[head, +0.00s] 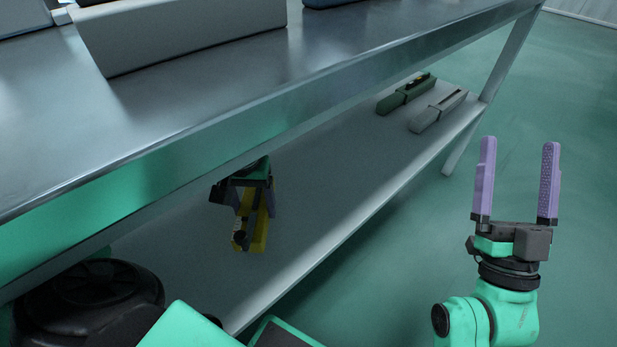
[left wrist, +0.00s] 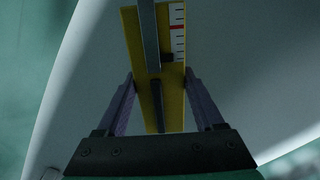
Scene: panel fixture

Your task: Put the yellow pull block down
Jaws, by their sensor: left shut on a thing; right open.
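The yellow pull block (head: 260,232) is under the workbench top, in front of the pale lower shelf (head: 335,190). My left gripper (head: 252,205) is shut on it, and the bench edge hides most of that arm. In the left wrist view the yellow block (left wrist: 175,100) lies between the two fingers of my left gripper (left wrist: 160,85). A grey bar and a white scale with a red mark show on it. I cannot tell whether the block touches the shelf. My right gripper (head: 518,185) is open and empty, to the right of the bench.
The metal bench top (head: 330,45) overhangs the lower shelf. A green holder (head: 400,97) and a grey holder (head: 438,112) lie at the shelf's far end. A large grey box (head: 180,35) stands on the bench top. The middle of the shelf is clear.

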